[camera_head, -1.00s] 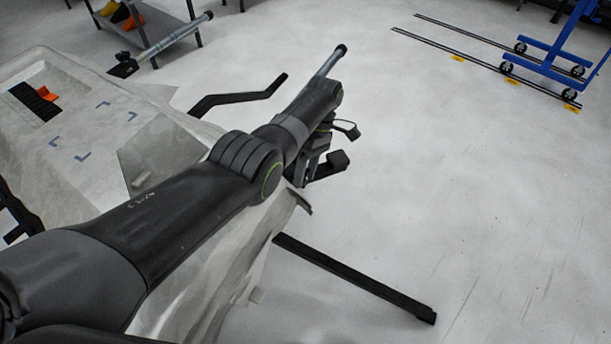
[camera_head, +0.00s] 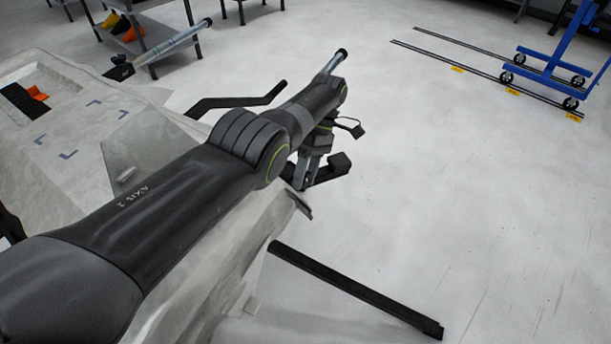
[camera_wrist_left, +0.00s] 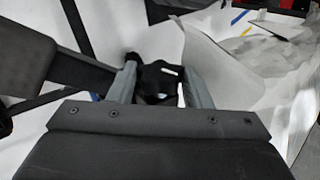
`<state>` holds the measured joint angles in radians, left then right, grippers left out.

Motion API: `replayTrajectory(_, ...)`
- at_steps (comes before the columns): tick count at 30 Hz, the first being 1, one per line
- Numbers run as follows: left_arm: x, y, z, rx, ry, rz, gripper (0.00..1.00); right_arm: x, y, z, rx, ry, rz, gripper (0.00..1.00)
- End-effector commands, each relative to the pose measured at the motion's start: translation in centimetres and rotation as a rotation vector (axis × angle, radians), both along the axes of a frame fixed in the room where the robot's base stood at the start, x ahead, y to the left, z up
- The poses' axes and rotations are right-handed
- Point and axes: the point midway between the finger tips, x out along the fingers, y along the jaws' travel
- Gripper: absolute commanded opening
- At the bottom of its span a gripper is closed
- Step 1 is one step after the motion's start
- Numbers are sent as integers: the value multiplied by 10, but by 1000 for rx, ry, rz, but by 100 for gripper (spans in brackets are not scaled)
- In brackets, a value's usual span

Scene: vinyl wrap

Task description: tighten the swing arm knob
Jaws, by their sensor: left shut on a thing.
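My left gripper (camera_head: 306,172) is at the far end of my left arm, by the right edge of the pale wrapped panel. My arm hides part of it in the head view. In the left wrist view its two grey fingers (camera_wrist_left: 158,92) stand on either side of a black knob-like part (camera_wrist_left: 157,78), and they are shut on it. A black bent arm (camera_head: 236,101) sticks out beyond my arm; I cannot tell whether it is the swing arm. My right gripper is not in view.
The pale panel (camera_head: 60,130) lies left of my arm. A silver tube with a black end (camera_head: 172,46) stands beyond it. A black bar (camera_head: 355,290) runs low over the floor at right. A blue wheeled frame (camera_head: 545,68) is far right, with clear floor before it.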

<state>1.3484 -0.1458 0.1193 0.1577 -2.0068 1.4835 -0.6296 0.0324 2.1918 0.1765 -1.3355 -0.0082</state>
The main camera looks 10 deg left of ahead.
Motion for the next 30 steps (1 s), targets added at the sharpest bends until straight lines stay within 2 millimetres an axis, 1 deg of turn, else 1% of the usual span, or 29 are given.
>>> replayTrajectory(1, -2, 0, -2, 0, 11, -1, 22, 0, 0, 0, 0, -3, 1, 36)
replayTrajectory(6, -3, 0, -2, 2, 13, -1, 22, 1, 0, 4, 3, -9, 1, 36)
replayTrajectory(16, -3, 0, -2, 1, 15, -1, 22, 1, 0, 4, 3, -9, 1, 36)
replayTrajectory(17, -3, 0, -2, 1, 15, -1, 49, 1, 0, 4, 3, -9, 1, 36)
replayTrajectory(20, -2, 0, -2, 1, 13, -1, 62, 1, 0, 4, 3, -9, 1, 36)
replayTrajectory(21, -2, 0, -2, 1, 11, -1, 64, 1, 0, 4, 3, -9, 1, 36)
replayTrajectory(30, -1, 0, 0, 1, 6, -1, 64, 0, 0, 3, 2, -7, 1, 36)
